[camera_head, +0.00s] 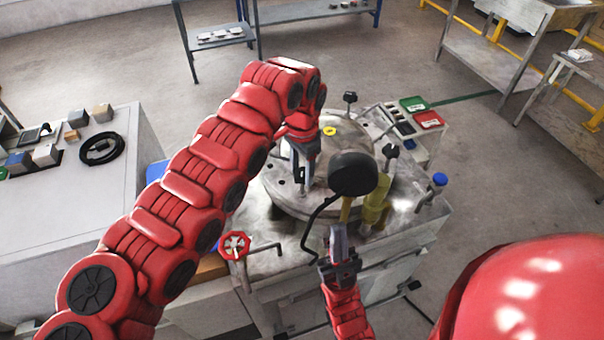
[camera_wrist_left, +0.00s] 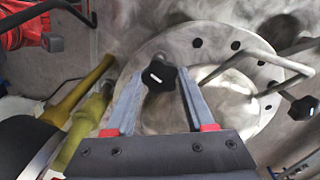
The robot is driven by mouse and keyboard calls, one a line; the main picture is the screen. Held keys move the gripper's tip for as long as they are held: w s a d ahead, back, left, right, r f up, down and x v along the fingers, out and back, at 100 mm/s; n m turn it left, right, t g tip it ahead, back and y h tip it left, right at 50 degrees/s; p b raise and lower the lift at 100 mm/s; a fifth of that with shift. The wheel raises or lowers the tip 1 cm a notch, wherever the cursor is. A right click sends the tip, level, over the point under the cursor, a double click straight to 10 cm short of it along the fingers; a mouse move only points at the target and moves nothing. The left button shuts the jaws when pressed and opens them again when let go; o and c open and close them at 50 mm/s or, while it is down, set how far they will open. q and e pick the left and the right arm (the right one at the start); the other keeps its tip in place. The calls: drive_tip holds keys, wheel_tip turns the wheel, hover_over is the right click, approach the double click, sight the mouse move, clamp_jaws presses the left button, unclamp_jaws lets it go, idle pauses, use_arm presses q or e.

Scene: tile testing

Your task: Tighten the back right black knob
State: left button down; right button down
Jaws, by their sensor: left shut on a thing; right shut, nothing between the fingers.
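My left gripper (camera_head: 303,172) reaches down over the round metal lid (camera_head: 345,140) of the machine. In the left wrist view its two fingers (camera_wrist_left: 160,98) are shut on a star-shaped black knob (camera_wrist_left: 160,79) with a small white mark. In the head view that knob is hidden by the gripper, and I cannot tell which position it has. Other black knobs stand at the lid's back (camera_head: 350,97) and at its right (camera_head: 390,151). One more knob (camera_wrist_left: 303,108) shows at the right in the left wrist view. My right gripper (camera_head: 337,236) is shut and empty at the machine's front.
A round black gauge (camera_head: 353,174) and yellow handles (camera_head: 376,205) stand close to both grippers. A red valve wheel (camera_head: 235,245) is at the front left, a blue-topped part (camera_head: 439,179) at the right. A grey bench (camera_head: 100,195) stands left. Open floor lies behind.

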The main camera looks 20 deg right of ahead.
use_arm(q)
drive_tip(key=shift+m+b, duration=0.65)
drive_tip(key=shift+m, duration=1.15)
drive_tip(key=shift+c, duration=1.3)
unclamp_jaws()
wheel_tip(320, 180, up, 9)
drive_tip(key=shift+r, duration=0.1)
wheel_tip(320, 180, up, 8)
drive_tip(key=p, duration=0.7)
drive_tip(key=shift+r, duration=0.15)
